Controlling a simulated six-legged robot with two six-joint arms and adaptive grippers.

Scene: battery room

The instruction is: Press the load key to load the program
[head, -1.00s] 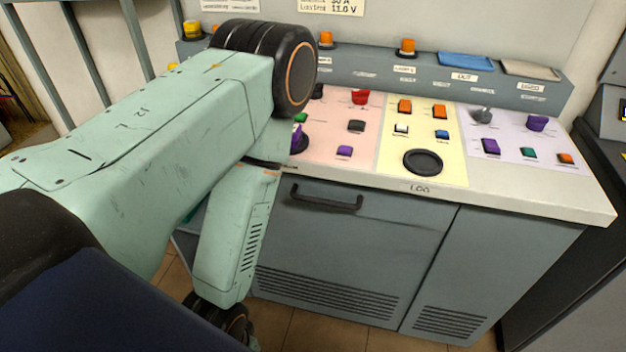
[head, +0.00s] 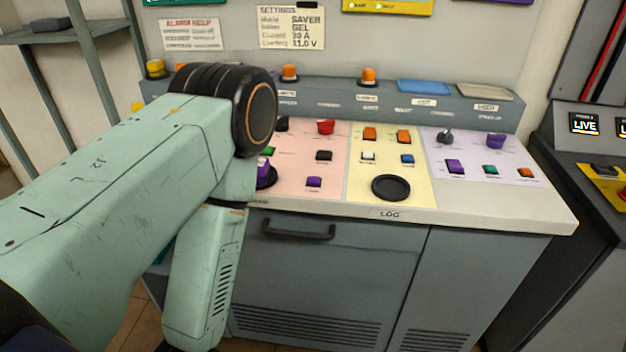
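The control desk (head: 480,215) has a pink, a yellow and a lilac panel with many small keys. The pink panel holds a red knob (head: 326,127), a black key (head: 323,155) and a purple key (head: 314,182). The yellow panel holds two orange keys, a white key (head: 368,156), a blue key (head: 407,158) and a round black dish (head: 391,188). The lilac panel holds a purple key (head: 454,166), a green key (head: 490,170) and an orange key (head: 525,173). Key labels are too small to read, so I cannot tell the load key. My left arm covers the desk's left part; neither gripper shows.
A grey ledge behind the panels carries orange lamps, a blue tray (head: 424,87) and a beige tray (head: 484,92). A settings note (head: 291,28) hangs above. A drawer handle (head: 298,230) sticks out below. A dark console with a LIVE screen (head: 584,123) stands at right.

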